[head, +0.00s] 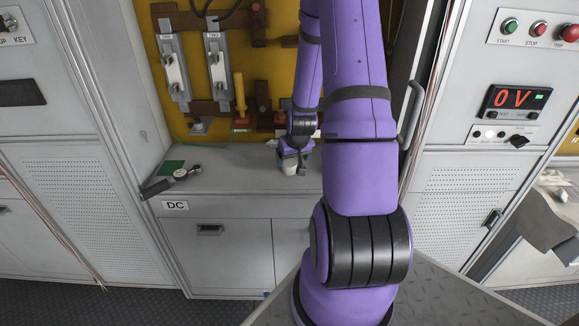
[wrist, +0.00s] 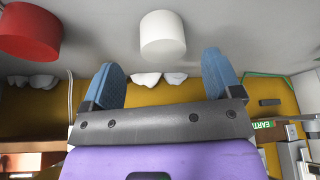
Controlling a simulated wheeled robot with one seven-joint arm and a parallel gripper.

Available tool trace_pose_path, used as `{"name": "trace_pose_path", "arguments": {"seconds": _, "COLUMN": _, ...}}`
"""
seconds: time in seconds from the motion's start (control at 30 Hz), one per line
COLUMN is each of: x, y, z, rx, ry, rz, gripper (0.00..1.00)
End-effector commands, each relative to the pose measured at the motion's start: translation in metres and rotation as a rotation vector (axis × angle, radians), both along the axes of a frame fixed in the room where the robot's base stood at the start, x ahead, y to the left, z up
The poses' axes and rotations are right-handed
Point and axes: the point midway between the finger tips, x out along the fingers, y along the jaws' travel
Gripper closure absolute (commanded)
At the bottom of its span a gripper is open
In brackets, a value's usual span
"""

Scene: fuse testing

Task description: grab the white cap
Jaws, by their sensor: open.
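The white cap (wrist: 163,35) is a short, smooth cylinder at the top centre of the wrist view. It shows just beyond my gripper (wrist: 162,68), between the lines of its two blue fingertips. The fingers are spread apart and hold nothing. In the head view my gripper (head: 299,158) is low over the grey counter, and a small white shape (head: 289,168) beneath it looks like the cap, partly hidden. A larger red cap (wrist: 30,32) is at the left of the wrist view, apart from the white one.
Several white lumps (wrist: 145,78) show behind the fingers in the wrist view. A dark-handled tool (head: 172,179) lies on the counter (head: 225,172) to the left. The yellow panel (head: 265,70) with fuse holders and a yellow handle (head: 240,95) rises behind. The counter between tool and gripper is clear.

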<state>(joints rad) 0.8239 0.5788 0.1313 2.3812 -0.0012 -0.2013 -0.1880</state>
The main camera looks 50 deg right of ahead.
Motion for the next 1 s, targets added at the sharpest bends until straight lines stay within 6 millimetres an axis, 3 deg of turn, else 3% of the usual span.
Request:
{"name": "trace_pose_path", "arguments": {"seconds": 0.4, "x": 0.019, "y": -0.008, "z": -0.04, "rx": 0.002, "ry": 0.001, "rz": 0.0, "gripper": 0.15}}
{"name": "trace_pose_path", "arguments": {"seconds": 0.73, "x": 0.021, "y": -0.009, "z": -0.045, "rx": 0.0, "ry": 0.0, "rz": 0.0, "gripper": 0.15}}
{"name": "trace_pose_path", "arguments": {"seconds": 0.77, "x": 0.021, "y": -0.009, "z": -0.045, "rx": 0.0, "ry": 0.0, "rz": 0.0, "gripper": 0.18}}
{"name": "trace_pose_path", "arguments": {"seconds": 0.9, "x": 0.021, "y": -0.009, "z": -0.045, "rx": 0.0, "ry": 0.0, "rz": 0.0, "gripper": 0.5}}
{"name": "trace_pose_path", "arguments": {"seconds": 1.0, "x": 0.021, "y": -0.009, "z": -0.045, "rx": 0.0, "ry": 0.0, "rz": 0.0, "gripper": 0.68}}
